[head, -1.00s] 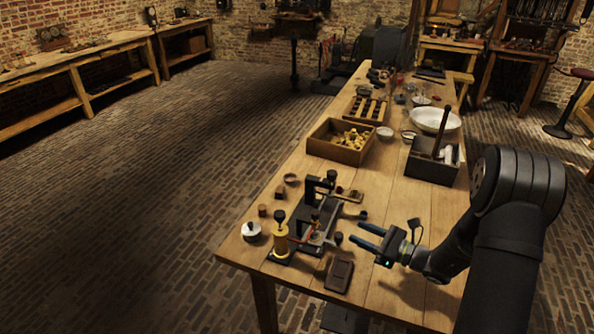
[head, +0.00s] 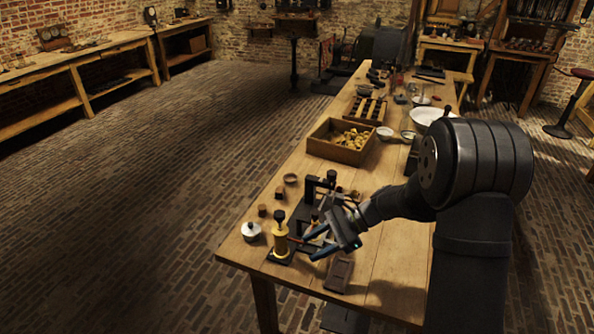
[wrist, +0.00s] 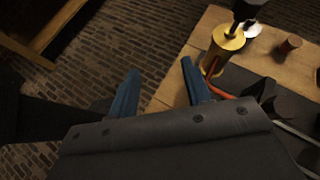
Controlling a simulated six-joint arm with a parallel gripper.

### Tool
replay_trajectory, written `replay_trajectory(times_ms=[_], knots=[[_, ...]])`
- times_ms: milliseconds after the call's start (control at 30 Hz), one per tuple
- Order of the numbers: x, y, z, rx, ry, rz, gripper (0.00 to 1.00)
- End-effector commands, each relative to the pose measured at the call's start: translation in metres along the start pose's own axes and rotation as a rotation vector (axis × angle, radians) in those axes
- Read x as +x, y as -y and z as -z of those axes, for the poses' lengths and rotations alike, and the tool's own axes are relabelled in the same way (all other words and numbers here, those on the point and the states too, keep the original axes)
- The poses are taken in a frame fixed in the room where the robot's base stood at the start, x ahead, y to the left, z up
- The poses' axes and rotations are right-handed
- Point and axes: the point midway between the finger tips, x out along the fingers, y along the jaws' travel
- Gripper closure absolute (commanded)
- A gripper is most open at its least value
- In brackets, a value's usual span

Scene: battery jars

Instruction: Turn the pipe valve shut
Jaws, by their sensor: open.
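A brass cylinder with a black knob on top (head: 281,238) stands upright at the near left of the bench. It also shows large in the wrist view (wrist: 227,45). An orange-red pipe (wrist: 219,91) leads from its foot to a dark part beside it; I cannot tell which part is the valve handle. The black apparatus (head: 311,200) is partly hidden behind my arm. My gripper (head: 313,246) is open and empty, its blue fingers just right of the brass cylinder and seemingly apart from it. In the wrist view the fingers (wrist: 160,68) point left of the cylinder.
A small lidded white pot (head: 251,232) stands left of the cylinder, with small brown blocks (head: 279,215) behind. A dark flat block (head: 338,275) lies near the front edge. A wooden box of yellowish pieces (head: 341,143) stands farther back. The bench edge is close on the left.

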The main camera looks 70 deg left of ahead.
Motion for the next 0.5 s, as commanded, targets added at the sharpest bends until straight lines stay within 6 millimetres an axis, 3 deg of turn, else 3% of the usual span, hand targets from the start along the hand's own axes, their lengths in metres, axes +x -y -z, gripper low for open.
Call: replay_trajectory(times_ms=[500], knots=[[0.019,0.015,-0.044,-0.289,-0.406,-0.315,0.55]])
